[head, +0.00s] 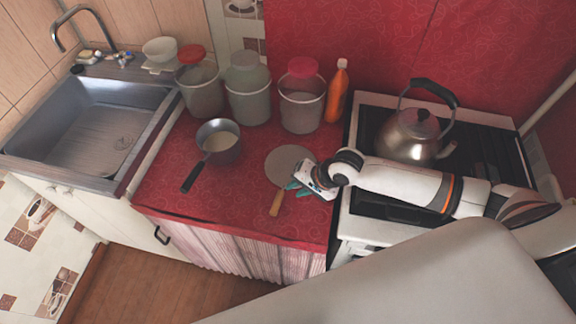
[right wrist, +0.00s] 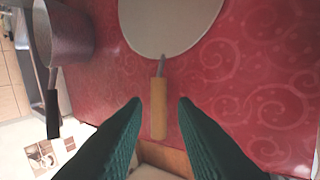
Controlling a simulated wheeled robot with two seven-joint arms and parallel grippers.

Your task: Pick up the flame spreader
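The flame spreader (head: 282,167) is a flat round grey disc with a wooden handle (head: 276,204). It lies on the red oilcloth counter, left of the stove, its handle toward the front edge. My right gripper (head: 291,187) is over it, close to the handle. In the right wrist view the disc (right wrist: 170,20) is at the top, and the handle (right wrist: 158,108) points down between the two green fingers of my right gripper (right wrist: 160,108). The fingers are apart, with gaps on both sides of the handle. My left gripper is not in view.
A saucepan (head: 218,141) with a dark handle stands left of the spreader; it also shows in the right wrist view (right wrist: 68,35). Several lidded jars (head: 301,105) and an orange bottle (head: 338,92) stand behind. A kettle (head: 412,137) is on the stove. The sink (head: 92,125) is at left.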

